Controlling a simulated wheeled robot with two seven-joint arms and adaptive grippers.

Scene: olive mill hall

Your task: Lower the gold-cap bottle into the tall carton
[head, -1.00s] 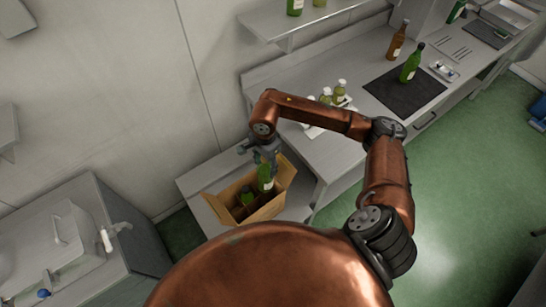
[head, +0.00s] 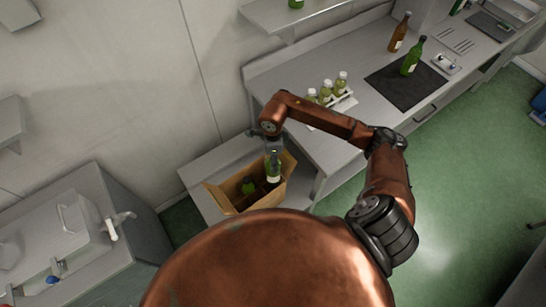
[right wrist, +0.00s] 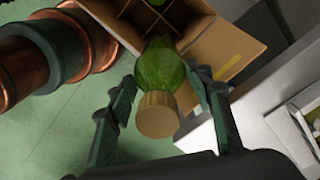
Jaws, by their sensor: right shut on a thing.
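My right gripper (right wrist: 160,95) is shut on the gold-cap bottle (right wrist: 158,72). The bottle is green, and its gold cap (right wrist: 157,115) faces the right wrist camera between the two fingers. In the head view the bottle (head: 273,167) hangs roughly upright below my right gripper (head: 268,147), over the right part of the tall carton (head: 232,207). The open brown carton also shows in the right wrist view (right wrist: 222,52), with dividers and flaps. How deep the bottle's base sits is hidden. A dark green bottle (head: 248,187) stands inside the carton to its left. My left gripper is out of view.
The carton stands on a low grey stand (head: 208,174) beside the steel counter. Small yellow-green bottles (head: 326,92) stand in a white holder there. A green bottle (head: 411,58) stands on a black mat (head: 405,88), with a brown bottle (head: 399,34) behind.

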